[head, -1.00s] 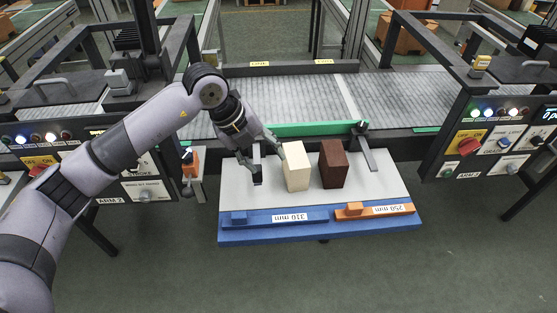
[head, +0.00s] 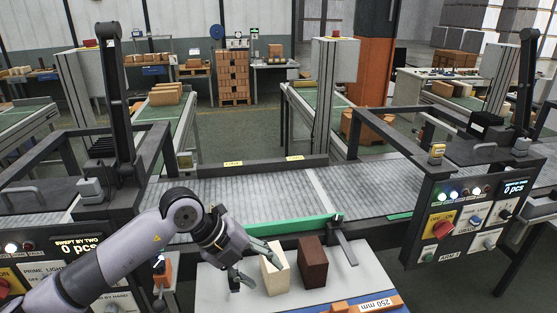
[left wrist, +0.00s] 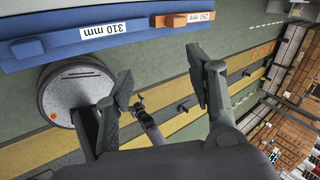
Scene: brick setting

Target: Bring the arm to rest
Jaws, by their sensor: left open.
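My left arm comes in from the left in the head view. Its gripper (head: 256,266) is open, over the grey table top (head: 212,287), beside the cream brick (head: 278,272). One finger overlaps the brick's upper left in the picture; I cannot tell whether it touches. A dark brown brick (head: 312,263) stands just right of the cream one. In the left wrist view the open fingers (left wrist: 160,88) have nothing between them. My right gripper is not in view.
A grey roller conveyor (head: 260,198) with a green bar (head: 290,230) lies behind the table. Control panels (head: 470,222) flank it. An orange 250 mm bar (head: 370,305) lies at the table front; a blue 310 mm bar (left wrist: 90,35) shows in the wrist view.

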